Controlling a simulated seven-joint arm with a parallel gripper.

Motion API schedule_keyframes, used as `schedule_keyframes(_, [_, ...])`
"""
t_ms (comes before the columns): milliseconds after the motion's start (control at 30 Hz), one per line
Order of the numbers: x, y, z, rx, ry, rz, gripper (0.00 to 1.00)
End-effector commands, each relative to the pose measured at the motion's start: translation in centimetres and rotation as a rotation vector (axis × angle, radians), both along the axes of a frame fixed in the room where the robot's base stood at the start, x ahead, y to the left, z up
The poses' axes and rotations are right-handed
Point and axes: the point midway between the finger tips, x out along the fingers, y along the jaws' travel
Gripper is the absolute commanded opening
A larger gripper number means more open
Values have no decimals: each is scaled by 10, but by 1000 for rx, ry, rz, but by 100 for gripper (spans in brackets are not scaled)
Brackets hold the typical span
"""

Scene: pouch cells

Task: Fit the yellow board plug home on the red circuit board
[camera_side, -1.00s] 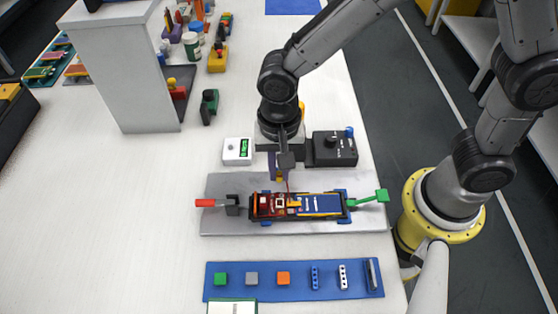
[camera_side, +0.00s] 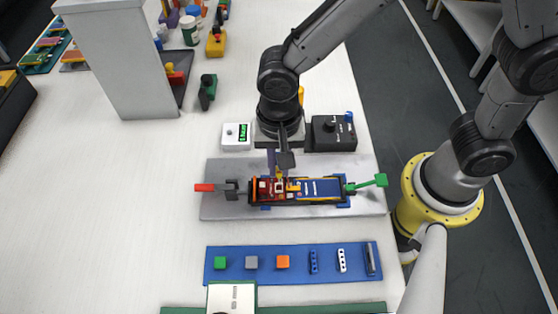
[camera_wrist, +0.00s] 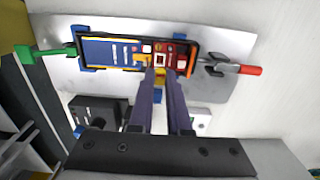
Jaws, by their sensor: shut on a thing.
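The red circuit board (camera_side: 264,190) lies in the dark carrier on a grey plate (camera_side: 224,205), beside a blue board (camera_side: 320,188). It also shows in the wrist view (camera_wrist: 182,52). My gripper (camera_side: 281,174) is shut on the yellow board plug (camera_side: 280,175), directly over the red board's right part near the blue board. In the wrist view my two fingers (camera_wrist: 164,72) reach the board's near edge and hide much of the plug. I cannot tell whether the plug touches its socket or how deep it sits.
A red-handled clamp (camera_side: 205,187) and a green-handled lever (camera_side: 370,183) flank the carrier. A white meter (camera_side: 236,136) and a black knob box (camera_side: 334,133) stand behind. A blue mat (camera_side: 295,273) with small blocks lies in front.

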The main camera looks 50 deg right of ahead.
Motion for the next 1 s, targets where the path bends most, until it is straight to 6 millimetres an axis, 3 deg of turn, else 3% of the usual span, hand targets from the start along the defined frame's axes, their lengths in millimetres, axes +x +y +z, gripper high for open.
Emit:
schedule_keyframes(433, [0,0,-30,-1,1,2,0])
schedule_keyframes(1000, [0,0,-34,-1,1,3,0])
